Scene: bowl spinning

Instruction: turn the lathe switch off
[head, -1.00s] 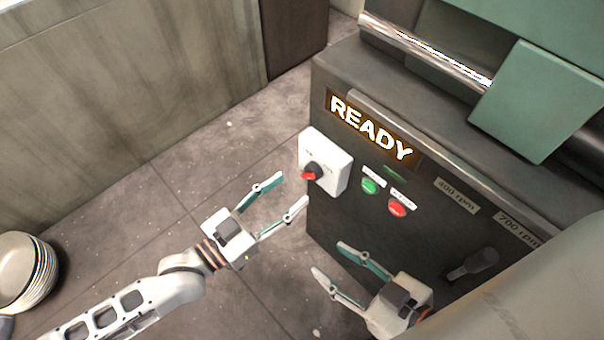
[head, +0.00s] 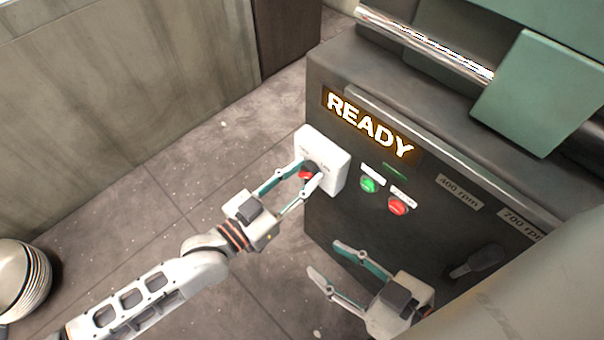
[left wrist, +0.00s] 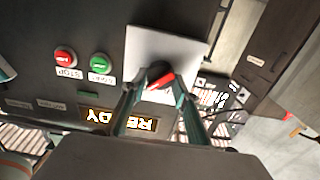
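The lathe switch is a red and black knob (head: 308,174) on a white plate (head: 334,169) at the machine's left front corner. My left gripper (head: 309,171) has one finger on either side of the knob and appears closed against it. In the left wrist view the knob (left wrist: 158,74) sits between the two fingertips, its red bar slanted, and the white plate (left wrist: 165,46) lies behind it. The fingers partly hide the knob and the plate's lettering. My right gripper (head: 324,259) is open and empty, low in front of the machine.
The lit READY sign (head: 368,124), a green button (head: 369,184) and a red button (head: 398,207) are on the dark machine front (head: 335,217). A dark lever (head: 474,263) is at the right. Stacked bowls (head: 22,281) stand at far left. The floor between is clear.

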